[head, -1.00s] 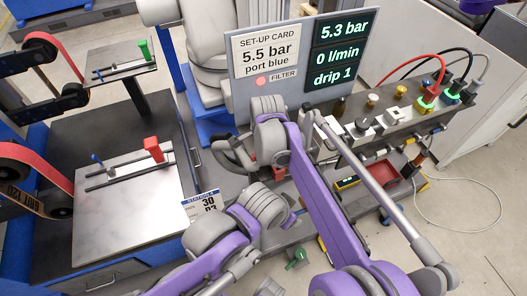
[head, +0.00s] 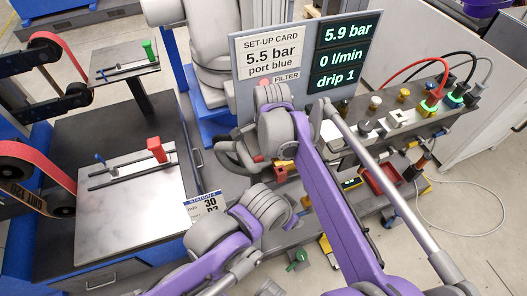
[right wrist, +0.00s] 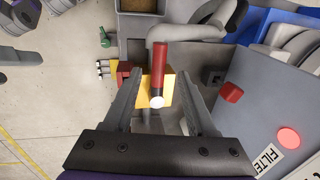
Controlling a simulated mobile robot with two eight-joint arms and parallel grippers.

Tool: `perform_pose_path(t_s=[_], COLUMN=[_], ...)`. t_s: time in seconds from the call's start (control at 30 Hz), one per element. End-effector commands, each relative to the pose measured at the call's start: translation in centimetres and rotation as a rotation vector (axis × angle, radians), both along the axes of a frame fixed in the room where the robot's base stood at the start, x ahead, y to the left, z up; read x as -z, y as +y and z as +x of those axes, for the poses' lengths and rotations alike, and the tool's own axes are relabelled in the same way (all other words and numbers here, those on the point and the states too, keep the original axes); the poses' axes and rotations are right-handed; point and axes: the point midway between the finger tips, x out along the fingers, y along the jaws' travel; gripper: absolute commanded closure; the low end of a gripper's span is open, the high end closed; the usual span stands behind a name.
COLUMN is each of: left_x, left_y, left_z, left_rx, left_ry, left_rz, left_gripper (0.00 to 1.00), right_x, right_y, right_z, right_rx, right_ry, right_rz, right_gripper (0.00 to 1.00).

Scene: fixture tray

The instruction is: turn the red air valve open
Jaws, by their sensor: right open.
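The red air valve has a yellow body (right wrist: 169,90) and a red lever (right wrist: 159,62) with a pale round end. In the right wrist view it sits between the two fingers of my right gripper (right wrist: 161,78). The fingers are open, one on each side, with visible gaps to the lever. In the head view, red and yellow parts (head: 284,168) show beside my right arm, which hides much of that area. My left arm shows at the bottom centre of the head view, but I cannot make out its jaws.
A panel with a set-up card (head: 272,52) and a display (head: 344,50) reading 5.9 bar, 0 l/min, drip 1 stands behind the arm. Knobs and hose fittings (head: 403,95) line the bench at right. A red tray (head: 384,180) lies below them. A red-handled clamp (head: 156,148) stands at left.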

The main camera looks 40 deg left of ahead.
Motion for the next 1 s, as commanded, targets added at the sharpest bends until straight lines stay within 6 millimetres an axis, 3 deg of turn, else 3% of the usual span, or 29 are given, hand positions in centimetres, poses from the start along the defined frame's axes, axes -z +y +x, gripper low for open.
perform_pose_path(t_s=[0.1,0.33,1.0], left_x=[-0.2,-0.4,-0.5], left_y=[0.0,0.0,0.0], left_z=[0.0,0.1,0.1], left_rx=[0.0,0.0,0.0], left_ry=[-0.001,-0.002,-0.002], left_rz=[0.0,0.0,0.0], left_gripper=[0.31,0.31,0.31], right_x=[-2.6,-5.7,-6.3], right_y=[-0.5,-1.0,-1.2], right_z=[-0.2,-0.5,-0.5], right_rx=[-0.001,-0.001,0.0], right_ry=[0.0,0.0,0.0], right_rz=[0.0,0.0,0.0], right_gripper=[0.43,0.43,0.43])
